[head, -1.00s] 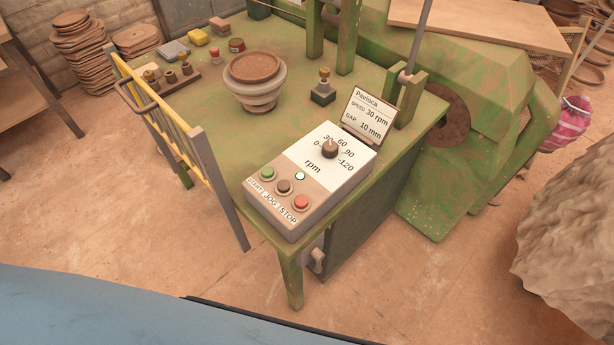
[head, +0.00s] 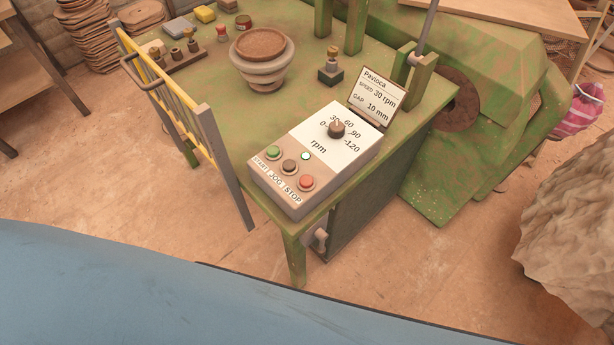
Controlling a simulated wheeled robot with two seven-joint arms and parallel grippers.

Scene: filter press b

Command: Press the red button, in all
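The red button (head: 306,182) is on the control box (head: 283,203) at the near corner of the green table, above the word STOP. A green button (head: 273,152) sits over START and a dark brown button (head: 289,166) over JOG. A small pale lamp (head: 305,156) is beside them. A dark knob (head: 337,129) stands on the white rpm dial. Another small red-topped item (head: 222,33) stands at the back of the table. Neither of my grippers is in view.
A sign (head: 378,97) reading Pavioca, speed 30 rpm, gap 10 mm stands behind the box. A stacked bowl (head: 263,62) is on the green table (head: 225,110). A yellow gate (head: 170,95) edges its left side. A rough lump (head: 570,215) stands at right.

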